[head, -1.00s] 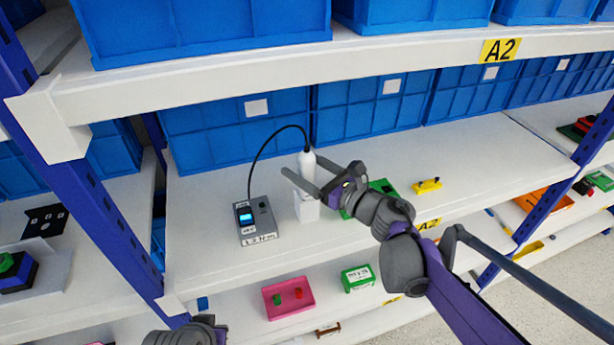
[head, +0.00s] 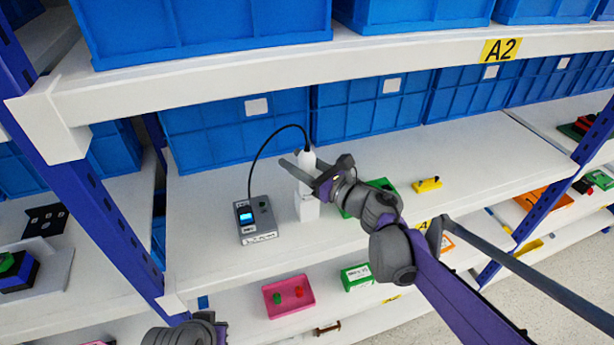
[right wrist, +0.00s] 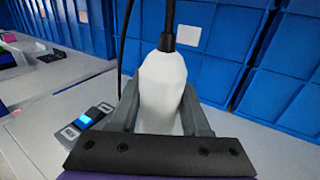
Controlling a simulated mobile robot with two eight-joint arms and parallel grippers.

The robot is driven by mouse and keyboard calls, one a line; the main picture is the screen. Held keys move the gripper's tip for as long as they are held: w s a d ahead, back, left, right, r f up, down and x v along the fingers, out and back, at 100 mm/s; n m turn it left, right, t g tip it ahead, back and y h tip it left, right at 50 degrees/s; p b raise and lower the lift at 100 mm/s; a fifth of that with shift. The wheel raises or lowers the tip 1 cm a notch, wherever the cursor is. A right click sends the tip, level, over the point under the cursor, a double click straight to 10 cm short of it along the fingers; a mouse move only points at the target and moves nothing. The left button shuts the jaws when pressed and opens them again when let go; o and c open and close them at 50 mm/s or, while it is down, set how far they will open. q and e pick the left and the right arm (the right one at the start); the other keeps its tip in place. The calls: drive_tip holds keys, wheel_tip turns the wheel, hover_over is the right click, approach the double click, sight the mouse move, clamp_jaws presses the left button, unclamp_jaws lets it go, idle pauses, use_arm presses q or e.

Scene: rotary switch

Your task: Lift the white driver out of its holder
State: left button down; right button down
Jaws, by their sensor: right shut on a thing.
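The white driver (head: 307,160) stands upright in its white holder (head: 307,208) on the middle shelf, and a black cable runs from its top. My right gripper (head: 302,172) is shut on the driver, with one finger on each side of its body. In the right wrist view the driver (right wrist: 162,88) sits between the two fingers; its lower part is hidden behind the gripper's dark bar. The grey control box (head: 256,219) with a lit blue display stands left of the holder. Part of my left arm shows at the bottom edge; its gripper's fingers are not visible.
Blue bins (head: 236,128) line the back of the shelf (head: 400,165). A green part (head: 380,184) lies behind my right wrist, and a yellow part (head: 427,184) lies further right. The upper shelf (head: 300,70) hangs above. A pink tray (head: 288,297) is on the shelf below.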

idle(0.3)
wheel_tip(320, 180, up, 10)
drive_tip(key=p, duration=0.1)
drive_tip(key=c, duration=0.9)
unclamp_jaws()
clamp_jaws()
idle(0.5)
